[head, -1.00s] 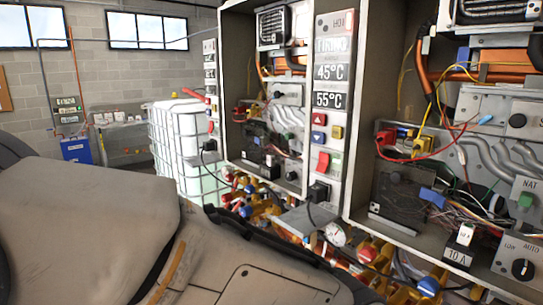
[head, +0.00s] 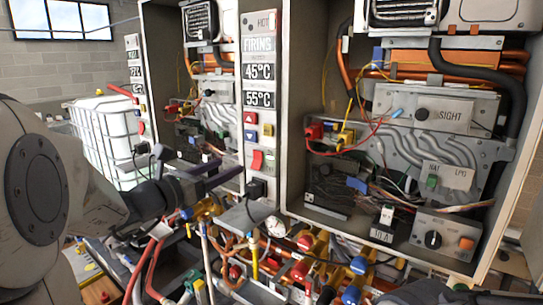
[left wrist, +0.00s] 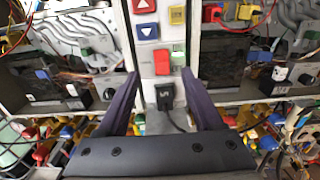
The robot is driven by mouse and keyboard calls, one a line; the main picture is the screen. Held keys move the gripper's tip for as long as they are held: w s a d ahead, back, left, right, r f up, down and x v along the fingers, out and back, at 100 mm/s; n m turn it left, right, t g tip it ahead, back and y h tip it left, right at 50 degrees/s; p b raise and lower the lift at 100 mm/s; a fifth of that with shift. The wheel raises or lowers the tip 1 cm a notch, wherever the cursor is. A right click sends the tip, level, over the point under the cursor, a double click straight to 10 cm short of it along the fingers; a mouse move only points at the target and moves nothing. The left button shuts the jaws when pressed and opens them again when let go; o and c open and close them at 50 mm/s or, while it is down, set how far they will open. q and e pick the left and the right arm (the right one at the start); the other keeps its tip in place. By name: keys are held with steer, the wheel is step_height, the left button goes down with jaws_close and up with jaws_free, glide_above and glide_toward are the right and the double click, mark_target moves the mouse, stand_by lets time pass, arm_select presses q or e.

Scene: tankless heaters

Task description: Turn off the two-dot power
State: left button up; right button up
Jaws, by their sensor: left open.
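A red rocker switch (head: 257,160) sits on the white control strip between two open heater cabinets, and it also shows in the left wrist view (left wrist: 161,62). A black plug with a cable (head: 257,188) is just below it, also in the left wrist view (left wrist: 165,97). I cannot make out two dots on any switch. My left gripper (head: 238,172) is open and empty in front of the strip. In the left wrist view its purple fingers (left wrist: 160,73) stand either side of the rocker and plug, seemingly short of the panel. My right gripper is not in view.
The strip also carries a blue button (head: 250,135), a yellow button (head: 268,130) and temperature labels (head: 259,70). Small breakers (head: 386,216) sit low in the right cabinet. Coloured valves and pipes (head: 300,268) crowd the space below. A white caged tank (head: 110,140) stands at left.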

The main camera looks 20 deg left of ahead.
mark_target(257, 154)
arm_select(q)
steer(key=p+x, duration=0.3)
steer(key=x, duration=0.5)
steer(key=shift+w+d, duration=0.2)
steer(key=shift+w, duration=0.1)
steer(key=shift+w+d+f+p, duration=0.1)
steer(key=shift+w+p, duration=0.1)
steer(key=shift+w, duration=0.1)
steer(key=shift+w+d+p, duration=0.15)
steer(key=shift+w+p, duration=0.05)
steer(key=shift+w, duration=0.15)
jaws_close()
